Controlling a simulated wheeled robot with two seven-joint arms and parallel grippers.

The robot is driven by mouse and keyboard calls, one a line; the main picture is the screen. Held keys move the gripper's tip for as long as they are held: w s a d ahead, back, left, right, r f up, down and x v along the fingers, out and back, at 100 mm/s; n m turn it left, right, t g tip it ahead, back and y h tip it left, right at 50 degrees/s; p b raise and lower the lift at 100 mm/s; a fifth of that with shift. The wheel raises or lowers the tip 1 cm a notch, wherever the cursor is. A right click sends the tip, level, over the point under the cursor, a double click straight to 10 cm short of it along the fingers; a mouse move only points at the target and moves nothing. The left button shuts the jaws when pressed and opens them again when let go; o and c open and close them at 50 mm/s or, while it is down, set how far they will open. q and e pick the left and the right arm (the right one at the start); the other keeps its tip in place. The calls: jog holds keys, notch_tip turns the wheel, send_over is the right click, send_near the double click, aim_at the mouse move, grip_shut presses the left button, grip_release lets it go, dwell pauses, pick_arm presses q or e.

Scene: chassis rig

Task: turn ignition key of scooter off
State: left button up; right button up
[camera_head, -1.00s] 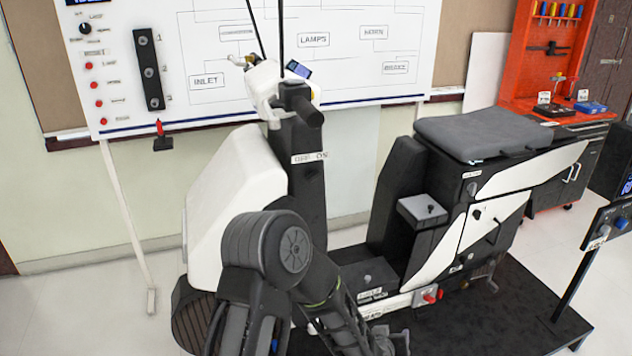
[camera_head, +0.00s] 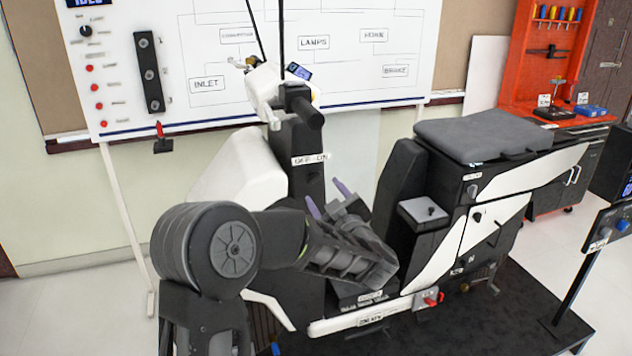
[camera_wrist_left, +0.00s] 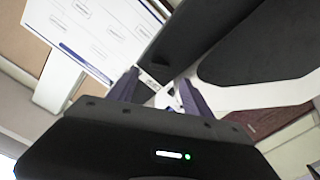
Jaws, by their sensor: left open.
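The white and black scooter (camera_head: 290,145) stands on a dark platform. Its dark front column (camera_head: 308,185) carries an "OFF ON" label (camera_head: 310,160). I cannot make out the ignition key; the area below the label is partly behind my left gripper. My left gripper (camera_head: 328,196) is open and empty, fingers pointing up, in front of the column's lower part and below the label. In the left wrist view its two fingers (camera_wrist_left: 157,92) stand apart with nothing clearly between them; dark and white surfaces lie beyond. My right gripper is not in view.
The scooter's seat (camera_head: 480,135) and a grey box (camera_head: 423,213) are to the right of the gripper. A wiring board (camera_head: 215,60) stands behind. A control post (camera_head: 605,225) stands at right, and an orange tool bench (camera_head: 545,60) at the back right.

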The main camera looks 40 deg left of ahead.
aim_at(315, 180)
pick_arm(q)
jog(key=p+x, duration=0.1)
jog(key=x, duration=0.6)
jog(key=shift+c, duration=0.2)
grip_shut()
dwell(0.4)
